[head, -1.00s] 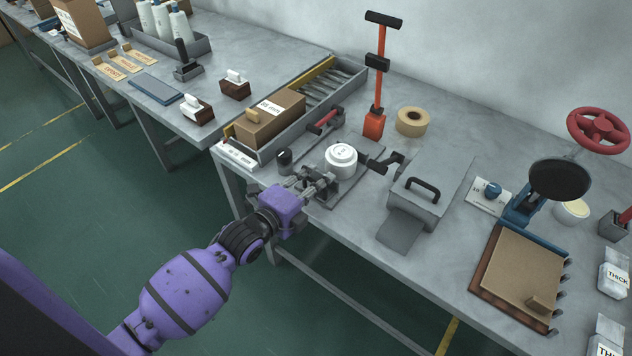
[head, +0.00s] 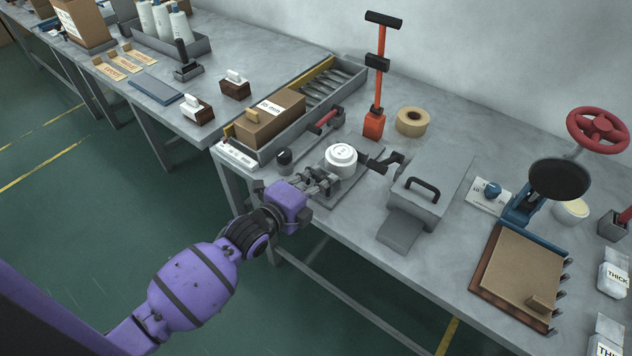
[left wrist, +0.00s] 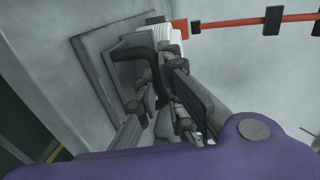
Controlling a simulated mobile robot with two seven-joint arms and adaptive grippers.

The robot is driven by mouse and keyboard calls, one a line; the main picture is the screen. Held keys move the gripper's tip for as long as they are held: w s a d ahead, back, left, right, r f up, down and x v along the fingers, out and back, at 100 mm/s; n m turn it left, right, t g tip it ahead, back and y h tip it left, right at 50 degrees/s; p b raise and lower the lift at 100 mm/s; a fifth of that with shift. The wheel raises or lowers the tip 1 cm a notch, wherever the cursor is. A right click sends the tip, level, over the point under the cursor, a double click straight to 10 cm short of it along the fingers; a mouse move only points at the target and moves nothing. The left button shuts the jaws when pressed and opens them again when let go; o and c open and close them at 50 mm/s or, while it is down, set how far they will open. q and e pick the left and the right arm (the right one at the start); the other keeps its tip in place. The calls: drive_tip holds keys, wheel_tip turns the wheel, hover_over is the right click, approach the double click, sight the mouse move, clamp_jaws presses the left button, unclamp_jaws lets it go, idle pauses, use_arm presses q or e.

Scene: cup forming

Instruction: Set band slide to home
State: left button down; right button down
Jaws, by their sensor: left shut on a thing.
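A round white piece (head: 341,157) stands on a grey base plate (head: 357,183) on the bench, with a dark clamp-like part (head: 380,162) to its right. I take this to be the band station; which part is the slide is not clear. My left gripper (head: 326,183) is at the front left of the white piece, low over the plate, shut on a small part its fingers mostly hide. In the left wrist view the gripper (left wrist: 165,108) closes beside a dark bent part (left wrist: 147,60). My right gripper is not in view.
A grey box with a black handle (head: 422,187) stands to the right. An orange upright tool (head: 374,122) and a tape roll (head: 413,121) stand behind.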

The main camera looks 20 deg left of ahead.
use_arm(q)
drive_tip(key=shift+r+x, duration=0.1)
drive_tip(key=shift+x, duration=0.5)
drive_tip(key=shift+r+x, duration=0.15)
drive_tip(key=shift+x, duration=0.45)
drive_tip(key=shift+w, duration=0.1)
drive_tip(key=c, duration=1.8)
unclamp_jaws()
drive_tip(key=shift+c, duration=0.2)
drive_tip(key=v, duration=1.2)
